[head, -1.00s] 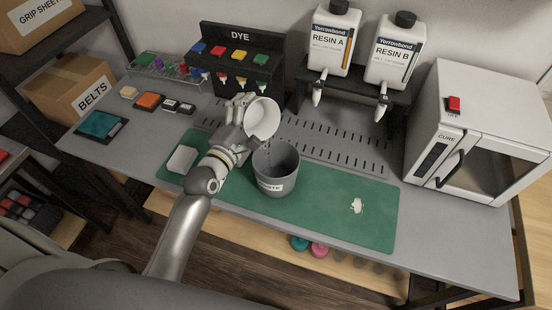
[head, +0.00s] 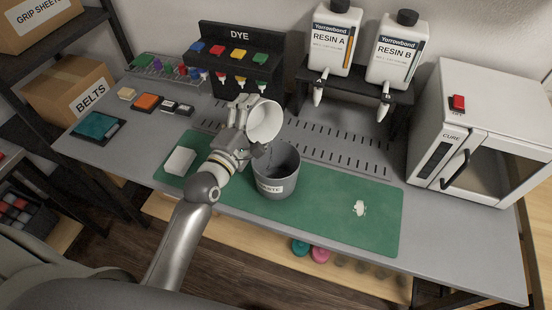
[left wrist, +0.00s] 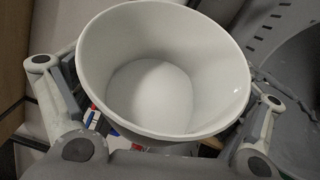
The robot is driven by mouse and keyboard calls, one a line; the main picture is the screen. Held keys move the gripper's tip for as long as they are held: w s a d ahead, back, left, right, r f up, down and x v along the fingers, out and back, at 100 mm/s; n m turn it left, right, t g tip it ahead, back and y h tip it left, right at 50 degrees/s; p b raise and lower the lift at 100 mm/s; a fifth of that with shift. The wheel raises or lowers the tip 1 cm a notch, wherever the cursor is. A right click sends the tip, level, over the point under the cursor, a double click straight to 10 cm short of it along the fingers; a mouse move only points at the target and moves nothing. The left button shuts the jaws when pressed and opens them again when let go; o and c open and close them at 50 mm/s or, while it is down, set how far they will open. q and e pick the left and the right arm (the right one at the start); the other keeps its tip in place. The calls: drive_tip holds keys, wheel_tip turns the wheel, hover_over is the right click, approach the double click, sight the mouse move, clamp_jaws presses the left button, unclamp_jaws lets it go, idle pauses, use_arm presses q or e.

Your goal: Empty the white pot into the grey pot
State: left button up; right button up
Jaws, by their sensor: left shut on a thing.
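The white pot (head: 264,121) is held by my left gripper (head: 246,122), which is shut on it. The pot is tilted with its mouth toward the grey pot. The grey pot (head: 276,180) stands upright on the green mat, with a white label on its front and something dark inside. The white pot is above the grey pot's far left rim. In the left wrist view the white pot (left wrist: 150,90) is between the two fingers and its inside looks bare and white. The grey pot's wall (left wrist: 295,100) shows at the right there. My right gripper is not in view.
The green mat (head: 340,220) bears a white sponge-like block (head: 180,161) and a white splotch (head: 359,208). Behind are a dye rack (head: 240,60) and two resin bottles (head: 334,40). A cure oven (head: 480,140) stands right. The mat's right part is mostly clear.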

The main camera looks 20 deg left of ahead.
use_arm(q)
drive_tip(key=shift+s+d+r+m+b, duration=0.15)
drive_tip(key=shift+s+d+m+b, duration=0.2)
drive_tip(key=shift+d+m+b, duration=0.3)
drive_tip(key=shift+s+d+r+m+t, duration=0.1)
drive_tip(key=shift+s+r+m+t, duration=0.1)
drive_tip(key=shift+m+t, duration=0.2)
drive_tip(key=shift+d+b, duration=0.1)
drive_tip(key=shift+b, duration=0.2)
drive_tip(key=shift+m, duration=0.45)
drive_tip(key=shift+s+d+f+m+t+h+b, duration=0.1)
drive_tip(key=shift+d+f+m+t+h+b, duration=0.2)
drive_tip(key=shift+b, duration=0.35)
drive_tip(key=shift+r, duration=0.2)
drive_tip(key=shift+a+f, duration=0.1)
